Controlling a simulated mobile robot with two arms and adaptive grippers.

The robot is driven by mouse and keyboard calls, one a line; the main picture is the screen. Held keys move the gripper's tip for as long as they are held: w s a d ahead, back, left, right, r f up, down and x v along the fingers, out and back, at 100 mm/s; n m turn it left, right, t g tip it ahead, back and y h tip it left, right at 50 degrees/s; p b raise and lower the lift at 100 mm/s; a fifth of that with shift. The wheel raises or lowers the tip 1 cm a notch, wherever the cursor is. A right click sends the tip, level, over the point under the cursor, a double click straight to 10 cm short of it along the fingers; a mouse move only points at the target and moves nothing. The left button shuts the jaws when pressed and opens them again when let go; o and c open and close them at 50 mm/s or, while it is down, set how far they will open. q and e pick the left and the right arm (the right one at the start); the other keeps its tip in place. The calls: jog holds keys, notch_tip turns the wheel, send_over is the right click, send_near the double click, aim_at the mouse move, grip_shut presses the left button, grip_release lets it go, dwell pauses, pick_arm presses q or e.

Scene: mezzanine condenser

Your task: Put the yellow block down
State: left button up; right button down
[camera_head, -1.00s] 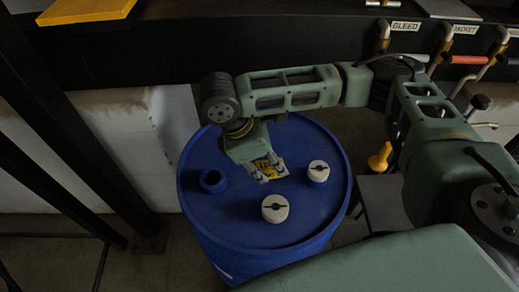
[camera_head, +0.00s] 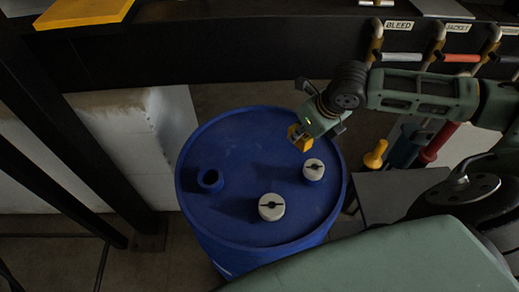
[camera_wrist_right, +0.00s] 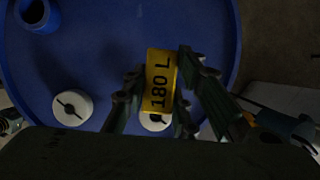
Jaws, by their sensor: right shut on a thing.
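The yellow block (camera_head: 299,138) carries black "180 L" lettering, which reads clearly in the right wrist view (camera_wrist_right: 159,82). My right gripper (camera_head: 304,131) is shut on it; the two fingers (camera_wrist_right: 160,70) flank the block in the right wrist view. The block appears held above the blue drum (camera_head: 240,150), near its far right rim and just behind a white cap. My left gripper is not in view.
The drum top bears two white caps, one near the front (camera_head: 271,207) and one at the right (camera_head: 313,170), and an open blue neck (camera_head: 210,180) at the left. Its middle is clear. A yellow plate (camera_head: 85,10) lies on the dark beam. Coloured handles (camera_head: 438,143) stand at right.

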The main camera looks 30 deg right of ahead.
jog(key=shift+w+d+r+n+y, duration=0.2)
jog(key=shift+d+n+y, duration=0.3)
jog(key=shift+n, duration=0.5)
jog(key=w+a+f+p, duration=0.1)
jog(key=w+a+f, duration=0.1)
jog(key=a, duration=0.1)
jog(key=w+a+f+p, duration=0.1)
jog(key=w+a+f, duration=0.1)
jog(key=a, duration=0.1)
jog(key=w+a+f, duration=0.2)
jog(key=a, duration=0.1)
jog(key=shift+w+a+f+p, duration=0.2)
jog(key=shift+a+f+p, duration=0.05)
jog(key=shift+f+p, duration=0.15)
notch_tip(320, 180, down, 4)
jog(key=shift+r+p, duration=0.1)
jog(key=shift+p, duration=0.5)
jog(key=shift+f, duration=0.2)
jog(key=c, duration=1.4)
grip_release()
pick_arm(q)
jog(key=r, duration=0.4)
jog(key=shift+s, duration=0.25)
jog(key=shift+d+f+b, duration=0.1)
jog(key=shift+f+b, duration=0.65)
pick_arm(e)
jog(key=v, duration=1.2)
jog(key=shift+w, duration=0.1)
